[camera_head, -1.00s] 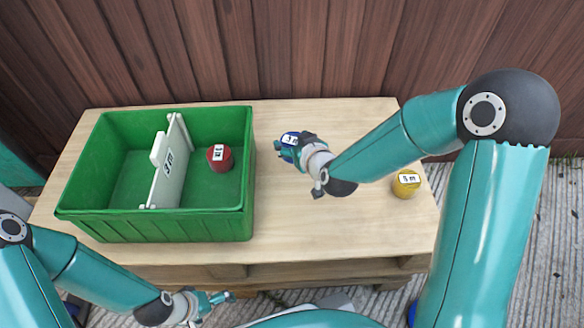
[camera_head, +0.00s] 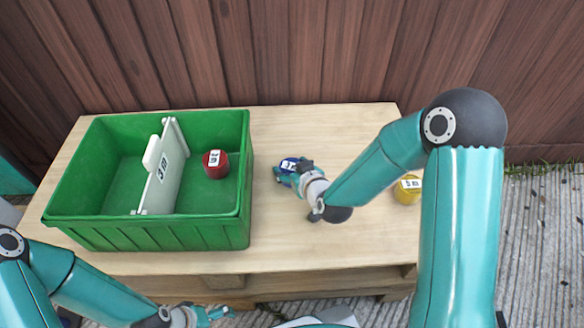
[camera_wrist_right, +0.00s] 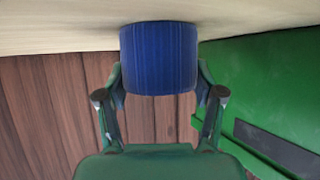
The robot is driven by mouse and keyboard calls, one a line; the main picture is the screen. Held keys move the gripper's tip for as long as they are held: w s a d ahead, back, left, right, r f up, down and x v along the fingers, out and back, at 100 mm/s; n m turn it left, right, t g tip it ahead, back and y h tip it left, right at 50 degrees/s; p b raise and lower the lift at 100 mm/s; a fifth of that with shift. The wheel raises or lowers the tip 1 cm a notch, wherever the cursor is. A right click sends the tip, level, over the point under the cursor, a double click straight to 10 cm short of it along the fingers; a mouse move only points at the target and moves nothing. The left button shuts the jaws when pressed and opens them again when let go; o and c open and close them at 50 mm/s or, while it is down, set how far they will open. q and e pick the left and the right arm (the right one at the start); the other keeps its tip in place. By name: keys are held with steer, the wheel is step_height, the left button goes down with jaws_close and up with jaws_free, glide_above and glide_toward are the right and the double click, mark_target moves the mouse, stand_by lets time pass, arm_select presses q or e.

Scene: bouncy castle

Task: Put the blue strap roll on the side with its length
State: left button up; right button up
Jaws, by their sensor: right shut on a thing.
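The blue strap roll (camera_head: 289,163) is in my right gripper (camera_head: 284,172), right of the green crate, at or just above the tabletop; I cannot tell if it touches. In the right wrist view the blue roll (camera_wrist_right: 158,58) sits between both fingers. Its white label shows in the head view, too small to read surely. The crate (camera_head: 150,234) has a white divider (camera_head: 160,172) that appears marked "3 m". A red roll (camera_head: 216,171) lies in the right compartment; the left one looks empty. My left gripper (camera_head: 218,313) is low at the front edge, its opening unclear.
A yellow roll (camera_head: 407,190) labelled about "5 m" stands on the pallet table (camera_head: 285,235) at the right, behind my right arm. The tabletop between crate and yellow roll is otherwise clear. A wooden wall (camera_head: 290,50) stands behind.

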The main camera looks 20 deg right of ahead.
steer(key=o, duration=1.3)
steer(key=shift+c, duration=0.2)
